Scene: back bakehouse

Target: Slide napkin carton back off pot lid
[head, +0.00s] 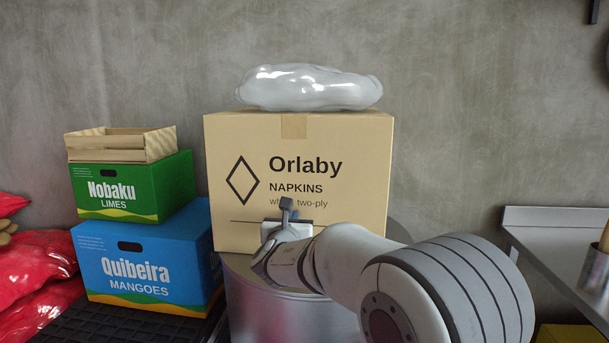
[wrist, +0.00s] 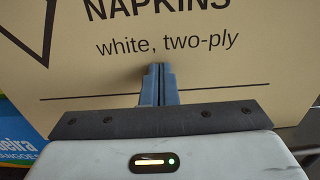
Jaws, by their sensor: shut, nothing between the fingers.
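The napkin carton (head: 350,140), tan and marked "Orlaby", stands upright on the pot lid, the round metal top (head: 240,268) of a large silver pot (head: 265,315). Most of the lid is hidden by the carton and my arm. My gripper (head: 284,216) is in front of the carton's lower face. In the wrist view my gripper (wrist: 158,70) is shut and empty, its fingertips at the printed face just below "white, two-ply". They look to be touching the carton (wrist: 230,75) or very close; I cannot tell which.
To the left, a wooden crate (head: 120,145) sits on a green limes box (head: 150,187) on a blue mangoes box (head: 150,265). Red sacks (head: 35,265) lie far left. A metal bench (head: 560,245) stands right.

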